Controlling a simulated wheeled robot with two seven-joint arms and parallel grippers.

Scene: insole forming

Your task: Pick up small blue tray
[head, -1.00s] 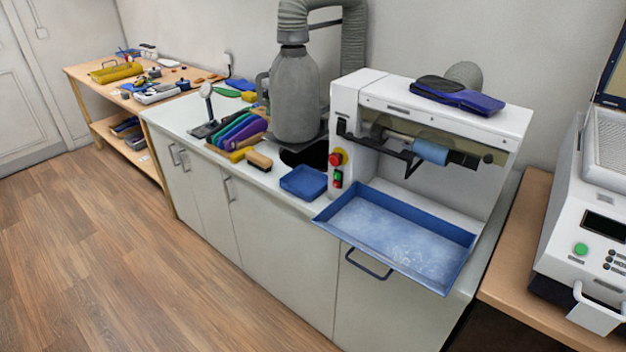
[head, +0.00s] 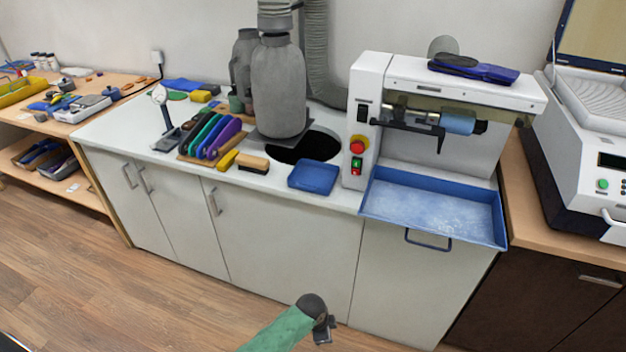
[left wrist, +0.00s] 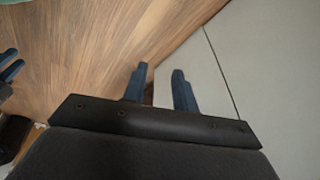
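The small blue tray (head: 314,177) lies on the white counter, just left of the grinding machine. It looks empty and nothing covers it. A gripper (head: 322,334), on a green arm coming up from the bottom edge, seems to be my left one. It is low in front of the cabinet doors, well below and apart from the tray. In the left wrist view my left gripper (left wrist: 159,84) has its two blue fingers apart with nothing between them. At that view's left edge, blue finger-like parts may be my right gripper (left wrist: 10,66); their opening is unclear.
The large blue tray (head: 433,207) juts out under the white machine (head: 449,80), right of the small tray. A brush (head: 252,163), coloured insoles (head: 216,135), a round dark opening and a grey canister (head: 279,88) stand nearby. The counter strip before the tray is narrow.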

